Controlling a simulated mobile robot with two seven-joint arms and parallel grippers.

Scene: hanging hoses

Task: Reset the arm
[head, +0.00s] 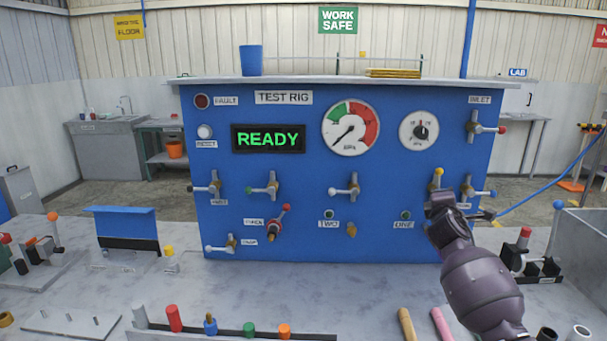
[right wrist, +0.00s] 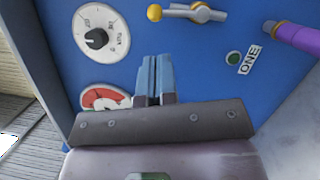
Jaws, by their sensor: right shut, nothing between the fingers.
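My right gripper (head: 443,203) is in front of the right part of the blue test rig panel (head: 300,180) in the head view. In the right wrist view the two blue fingers of my right gripper (right wrist: 155,78) are together and hold nothing. A yellow-tipped valve handle (head: 438,172) is just above the gripper; it also shows at the top of the right wrist view (right wrist: 188,12). The gripper hides part of the panel. My left gripper is not in view.
The panel has a READY display (head: 268,139), a red-green gauge (head: 351,128), a dial (head: 419,131) and several valves. A rack of coloured plugs (head: 230,332) lies in front. A black block with levers (head: 532,262) and a grey bin (head: 580,240) stand at the right.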

